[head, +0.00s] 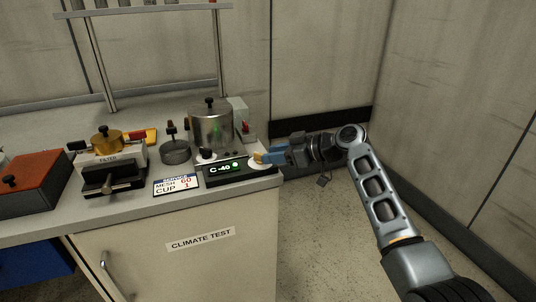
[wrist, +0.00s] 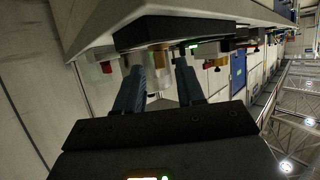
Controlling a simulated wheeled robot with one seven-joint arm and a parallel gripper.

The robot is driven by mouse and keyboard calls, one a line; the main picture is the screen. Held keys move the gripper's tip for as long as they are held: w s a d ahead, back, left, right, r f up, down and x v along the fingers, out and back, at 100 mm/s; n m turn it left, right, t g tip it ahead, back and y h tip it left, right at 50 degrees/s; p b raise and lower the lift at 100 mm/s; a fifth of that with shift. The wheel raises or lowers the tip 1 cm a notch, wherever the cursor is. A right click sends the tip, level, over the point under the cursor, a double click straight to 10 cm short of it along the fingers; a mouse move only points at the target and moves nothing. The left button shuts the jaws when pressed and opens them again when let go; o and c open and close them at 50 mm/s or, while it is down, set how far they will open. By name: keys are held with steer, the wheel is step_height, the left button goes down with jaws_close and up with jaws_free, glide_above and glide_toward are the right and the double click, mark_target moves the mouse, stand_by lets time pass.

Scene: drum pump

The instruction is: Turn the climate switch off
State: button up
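The climate unit (head: 236,177) is a low black box at the counter's front right corner. Its display (head: 221,169) reads "C -40", and a green light is lit beside it. At its right end is a pale round dial with a yellow handle (head: 258,158), which I take for the switch. My gripper (head: 266,157) reaches it from the right with blue fingers. In the wrist view the fingers stand apart, with the pale yellowish switch (wrist: 158,60) between or just beyond their tips. I cannot tell whether they touch it. The fingers partly hide the switch in the head view.
A metal pot (head: 211,128) with a black knob stands behind the unit. A "SERVICE MESH 60 CUP 1" card (head: 176,184) lies to its left, then a filter press (head: 110,165) and a red-topped box (head: 32,183). Open floor lies right of the counter.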

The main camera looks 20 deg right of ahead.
steer(key=shift+x, duration=1.15)
jaws_close()
